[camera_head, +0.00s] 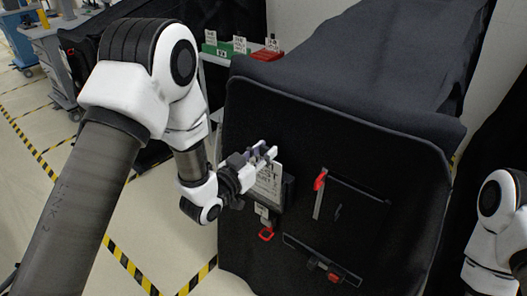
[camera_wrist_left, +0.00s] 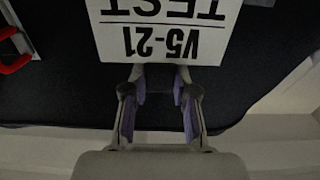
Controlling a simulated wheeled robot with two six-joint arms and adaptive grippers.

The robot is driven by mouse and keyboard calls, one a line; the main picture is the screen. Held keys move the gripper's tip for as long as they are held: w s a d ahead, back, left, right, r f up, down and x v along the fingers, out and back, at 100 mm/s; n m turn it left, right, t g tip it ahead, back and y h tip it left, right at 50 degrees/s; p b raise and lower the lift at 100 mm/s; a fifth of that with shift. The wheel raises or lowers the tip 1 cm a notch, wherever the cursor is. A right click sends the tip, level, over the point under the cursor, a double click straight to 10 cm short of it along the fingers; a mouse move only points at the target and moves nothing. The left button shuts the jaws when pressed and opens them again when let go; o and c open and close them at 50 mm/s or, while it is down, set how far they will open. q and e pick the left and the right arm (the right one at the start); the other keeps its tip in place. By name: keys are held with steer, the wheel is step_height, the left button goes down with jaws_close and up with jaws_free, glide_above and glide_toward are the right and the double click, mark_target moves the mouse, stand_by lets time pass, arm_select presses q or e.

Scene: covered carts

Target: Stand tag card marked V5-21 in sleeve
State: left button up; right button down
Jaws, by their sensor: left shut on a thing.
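The white tag card (camera_head: 268,184) is marked V5-21 and TEST, upside down in the left wrist view (camera_wrist_left: 163,38). In the head view it is roughly upright at the front of the black covered cart (camera_head: 350,135). My left gripper (camera_head: 266,153) is shut on the card's top edge; its fingers (camera_wrist_left: 158,98) also show in the wrist view. A dark pocket-like holder (camera_head: 288,190), probably the sleeve, shows at the card's right edge. I cannot tell whether the card's lower end is inside it. My right gripper is out of view.
On the cart front are a red-topped strip (camera_head: 319,182), a red loop (camera_head: 266,234) below the card, and a dark slot with a red piece (camera_head: 334,277). Green (camera_head: 240,47) and red (camera_head: 268,54) bins with cards stand behind. Open floor lies left.

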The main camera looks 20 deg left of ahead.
arm_select(q)
steer(key=o, duration=1.1)
steer(key=shift+c, duration=0.2)
steer(key=v, duration=0.7)
steer(key=shift+s, duration=0.25)
steer(key=shift+a, duration=0.1)
